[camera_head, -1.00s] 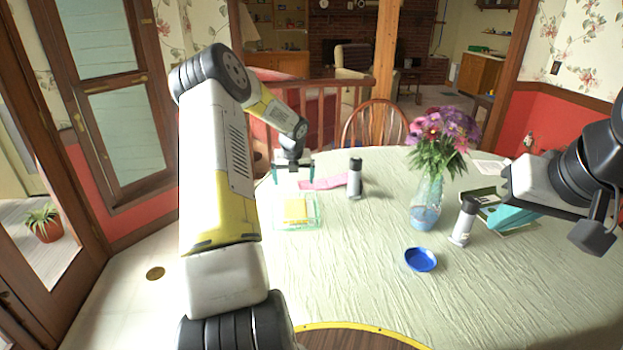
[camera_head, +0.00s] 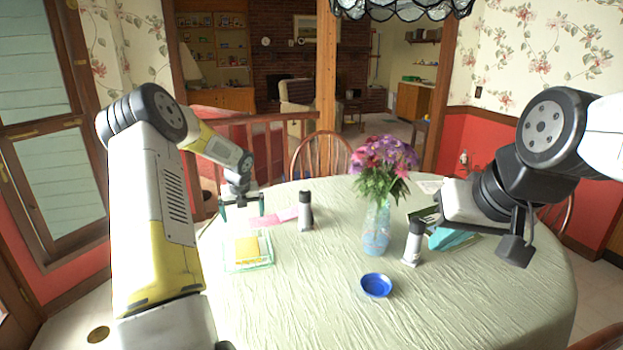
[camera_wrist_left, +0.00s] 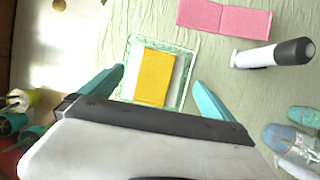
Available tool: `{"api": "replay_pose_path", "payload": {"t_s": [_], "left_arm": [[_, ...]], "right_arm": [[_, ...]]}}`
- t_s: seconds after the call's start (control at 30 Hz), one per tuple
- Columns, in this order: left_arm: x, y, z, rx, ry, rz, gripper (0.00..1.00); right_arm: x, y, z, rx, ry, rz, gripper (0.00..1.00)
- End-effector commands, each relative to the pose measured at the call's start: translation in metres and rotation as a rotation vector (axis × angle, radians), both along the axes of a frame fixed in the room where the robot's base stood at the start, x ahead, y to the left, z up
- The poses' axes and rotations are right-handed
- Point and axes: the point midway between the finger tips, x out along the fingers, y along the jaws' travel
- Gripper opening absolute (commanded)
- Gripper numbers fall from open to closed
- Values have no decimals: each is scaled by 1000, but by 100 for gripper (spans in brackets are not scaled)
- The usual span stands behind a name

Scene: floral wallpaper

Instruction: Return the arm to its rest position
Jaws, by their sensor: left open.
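My left gripper (camera_head: 241,208) hangs open and empty above the glass dish (camera_head: 234,267) at the left of the table. In the left wrist view its two teal fingers (camera_wrist_left: 158,78) are spread wide apart. The dish (camera_wrist_left: 182,98), holding a yellow block (camera_wrist_left: 154,78), lies below and between them. In the head view the yellow block (camera_head: 247,247) also shows in the dish. My right arm comes in from the right, its white hand (camera_head: 468,206) over the table's right part.
The front middle is clear.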

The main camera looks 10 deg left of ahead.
Motion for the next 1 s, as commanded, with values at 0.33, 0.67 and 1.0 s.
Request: {"api": "replay_pose_path", "payload": {"t_s": [0.33, 0.67, 1.0], "left_arm": [[-61, -59, 113, -166, -105, 480, 100], [-165, -115, 201, -458, -227, 1096, 100], [-287, -163, 243, -867, -250, 1746, 100]], "right_arm": [[0, 0, 0, 0, 0, 0, 0], [0, 0, 0, 0, 0, 0, 0], [0, 0, 0, 0, 0, 0, 0]]}}
